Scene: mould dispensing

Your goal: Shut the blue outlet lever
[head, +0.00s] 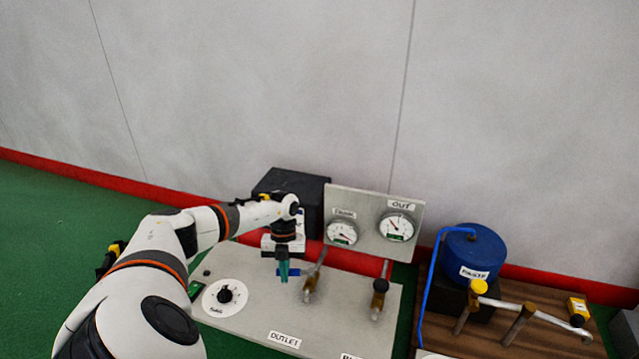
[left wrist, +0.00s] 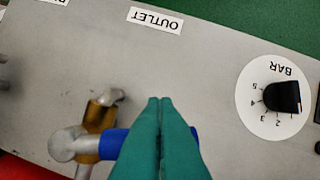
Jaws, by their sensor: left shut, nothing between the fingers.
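The blue outlet lever (head: 294,272) sticks out to the left from a brass valve (head: 311,284) on the grey panel in the head view. In the left wrist view the blue lever (left wrist: 112,144) runs right from the brass valve (left wrist: 98,118) and passes behind my fingers, which hide its middle. My left gripper (head: 284,279) points down at the lever, its teal fingers (left wrist: 160,102) pressed together with nothing between them. I cannot tell whether the fingers touch the lever. My right gripper is not in view.
The panel (head: 250,322) carries a black dial (head: 225,296), a second valve with a dark handle (head: 380,287) and two gauges (head: 397,227) on an upright plate. The panel's front is clear around the OUTLET label (head: 284,339).

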